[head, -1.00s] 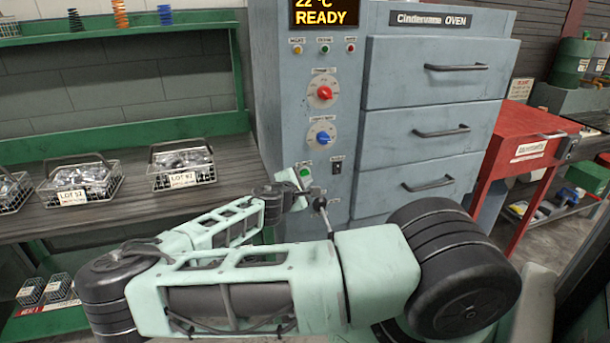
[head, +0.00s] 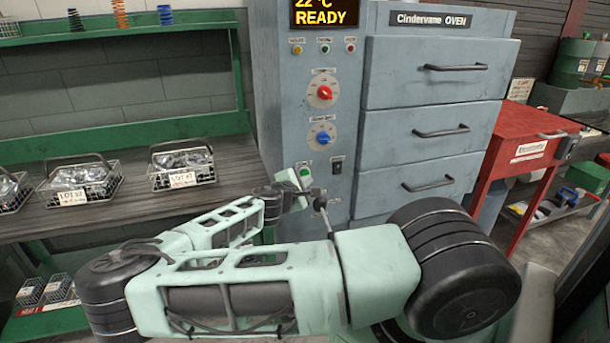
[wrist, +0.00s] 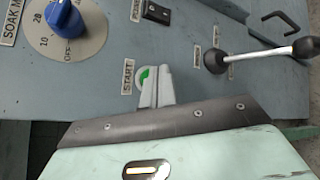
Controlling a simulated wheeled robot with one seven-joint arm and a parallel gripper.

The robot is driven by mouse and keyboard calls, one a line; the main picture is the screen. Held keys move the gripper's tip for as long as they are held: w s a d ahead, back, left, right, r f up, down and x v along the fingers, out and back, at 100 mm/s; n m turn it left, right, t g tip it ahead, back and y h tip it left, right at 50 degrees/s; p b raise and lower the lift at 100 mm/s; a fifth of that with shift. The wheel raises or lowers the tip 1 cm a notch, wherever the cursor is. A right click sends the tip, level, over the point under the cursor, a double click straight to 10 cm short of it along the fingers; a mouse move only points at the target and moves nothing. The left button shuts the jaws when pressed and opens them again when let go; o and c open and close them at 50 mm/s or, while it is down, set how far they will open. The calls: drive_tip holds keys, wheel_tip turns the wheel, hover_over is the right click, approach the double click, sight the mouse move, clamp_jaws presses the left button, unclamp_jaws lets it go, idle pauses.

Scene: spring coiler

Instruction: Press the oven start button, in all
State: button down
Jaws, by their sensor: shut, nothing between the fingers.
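The oven (head: 440,80) stands ahead with a grey control panel, and its display (head: 325,13) reads 22 °C READY. The round green start button (head: 305,172) is low on the panel. In the wrist view the green button (wrist: 145,77) shows beside its START label, partly covered by my fingers. My gripper (wrist: 157,78) is shut and empty, its fingertips right at the button. I cannot tell whether they touch it.
A lever with a black ball knob (wrist: 305,47) sticks out right of my fingers. The blue soak dial (wrist: 65,15) and a black rocker switch (wrist: 157,12) are on the panel above. Wire baskets (head: 183,167) stand on the bench at left; a red cart (head: 530,140) is at right.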

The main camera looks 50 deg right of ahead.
idle(0.7)
drive_tip(key=shift+w+d, duration=0.25)
drive_tip(key=shift+w, duration=0.1)
drive_tip(key=shift+w+d, duration=0.15)
drive_tip(key=shift+w, duration=0.15)
idle(0.7)
drive_tip(key=shift+s+a, duration=0.4)
drive_tip(key=shift+s, duration=0.25)
idle(0.3)
drive_tip(key=shift+s+a+p, duration=0.15)
drive_tip(key=shift+s+a, duration=0.3)
drive_tip(key=shift+s, duration=0.25)
drive_tip(key=shift+s+a+p, duration=0.1)
drive_tip(key=shift+s+a, duration=0.3)
drive_tip(key=shift+s, duration=0.35)
drive_tip(key=shift+s+a+p, duration=0.15)
drive_tip(key=shift+s+a, duration=0.3)
drive_tip(key=shift+s, duration=0.25)
